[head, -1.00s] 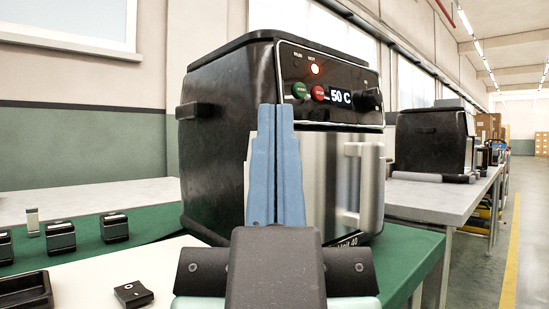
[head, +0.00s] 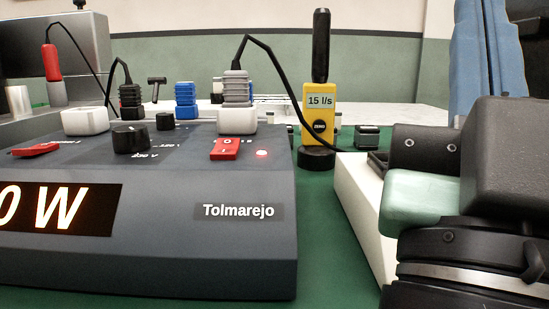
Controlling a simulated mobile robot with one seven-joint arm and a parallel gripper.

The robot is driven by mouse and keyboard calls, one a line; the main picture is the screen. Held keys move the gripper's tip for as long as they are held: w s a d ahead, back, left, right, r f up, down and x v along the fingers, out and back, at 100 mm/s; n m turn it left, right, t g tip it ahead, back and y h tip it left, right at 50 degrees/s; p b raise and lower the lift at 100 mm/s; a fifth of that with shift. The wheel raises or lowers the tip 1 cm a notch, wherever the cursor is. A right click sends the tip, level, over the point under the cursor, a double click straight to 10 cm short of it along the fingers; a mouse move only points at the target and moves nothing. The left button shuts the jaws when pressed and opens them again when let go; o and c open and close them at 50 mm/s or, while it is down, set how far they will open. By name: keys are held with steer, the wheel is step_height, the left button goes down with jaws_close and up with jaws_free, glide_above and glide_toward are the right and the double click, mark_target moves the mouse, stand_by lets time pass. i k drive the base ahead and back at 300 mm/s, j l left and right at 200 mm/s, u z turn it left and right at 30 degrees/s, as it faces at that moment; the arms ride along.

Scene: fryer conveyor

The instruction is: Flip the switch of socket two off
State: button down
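A dark grey power unit labelled Tolmarejo (head: 240,250) stands on the left, with an orange "0 W" display. On its top right is a white socket (head: 236,121) with a grey plug in it. In front of that socket is a red rocker switch (head: 225,149), with a lit red lamp (head: 262,153) beside it. Another red switch (head: 37,149) and white socket (head: 84,121) are at the left. I cannot read which socket is two.
Black knobs (head: 130,139) sit between the two sockets. A yellow meter reading "15 l/s" (head: 320,115) stands behind the unit's right side, with a cable nearby.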

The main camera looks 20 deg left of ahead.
mark_target(224, 149)
steer(key=k+j+u, duration=0.1)
steer(key=u, duration=0.3)
steer(key=k+j+u, duration=0.15)
steer(key=u, duration=0.3)
steer(key=k+l+u, duration=0.1)
steer(key=l+u, duration=0.4)
steer(key=l, duration=0.3)
steer(key=j+z, duration=0.25)
steer(key=j, duration=0.15)
steer(key=j+z, duration=0.25)
steer(key=j, duration=0.15)
